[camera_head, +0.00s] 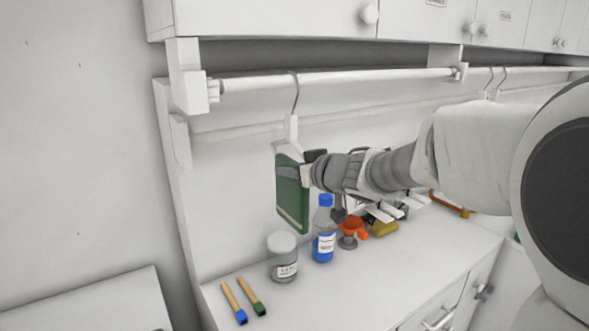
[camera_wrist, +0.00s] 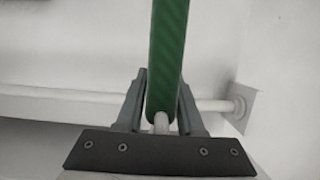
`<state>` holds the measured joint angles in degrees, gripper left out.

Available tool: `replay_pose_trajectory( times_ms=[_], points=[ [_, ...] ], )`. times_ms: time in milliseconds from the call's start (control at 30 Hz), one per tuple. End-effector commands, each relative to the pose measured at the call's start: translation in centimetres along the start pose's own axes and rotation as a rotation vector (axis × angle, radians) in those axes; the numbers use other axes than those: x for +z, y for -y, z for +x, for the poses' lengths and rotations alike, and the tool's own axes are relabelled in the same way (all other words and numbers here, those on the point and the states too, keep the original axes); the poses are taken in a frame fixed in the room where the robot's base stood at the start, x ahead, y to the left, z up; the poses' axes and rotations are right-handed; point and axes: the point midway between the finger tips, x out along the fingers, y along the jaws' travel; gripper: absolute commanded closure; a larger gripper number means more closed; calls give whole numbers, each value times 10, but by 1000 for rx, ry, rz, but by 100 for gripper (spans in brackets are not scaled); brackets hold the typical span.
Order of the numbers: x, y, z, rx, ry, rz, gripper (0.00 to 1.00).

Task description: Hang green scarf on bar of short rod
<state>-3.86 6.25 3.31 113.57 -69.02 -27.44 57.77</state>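The green scarf (camera_head: 291,205) hangs folded on a white hanger (camera_head: 291,128), below the near white rod (camera_head: 350,77). The hanger's thin hook crosses in front of the rod, with its top at the rod's upper edge; I cannot tell whether it rests on it. My gripper (camera_head: 309,172) is at the right side of the scarf. In the wrist view the green scarf (camera_wrist: 167,50) runs upright between my fingers (camera_wrist: 162,98), which press close on both sides. A small white piece (camera_wrist: 161,123) shows at its base, and the rod (camera_wrist: 60,97) crosses behind.
A white-lidded jar (camera_head: 283,262), a blue bottle (camera_head: 324,243) and two brushes (camera_head: 243,301) stand or lie on the counter below. An orange item (camera_head: 352,229) is beside them. Cabinets (camera_head: 270,15) overhang the rod. Other hooks (camera_head: 495,80) hang farther right.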

Motion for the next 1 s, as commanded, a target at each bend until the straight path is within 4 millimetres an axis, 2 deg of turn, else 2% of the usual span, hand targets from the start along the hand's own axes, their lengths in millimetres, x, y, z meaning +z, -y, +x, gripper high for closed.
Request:
replay_pose_trajectory(
  times_ms=[33,133,433,567,667,1000],
  points=[
    [0,0,0,0,0,0,52],
    [0,0,0,0,0,0,35],
    [0,0,-1,0,1,0,35],
    [0,-1,-10,2,1,0,35],
    [-2,-1,-25,3,0,-1,35],
    [-3,-1,-98,4,-1,-1,35]
  ],
)
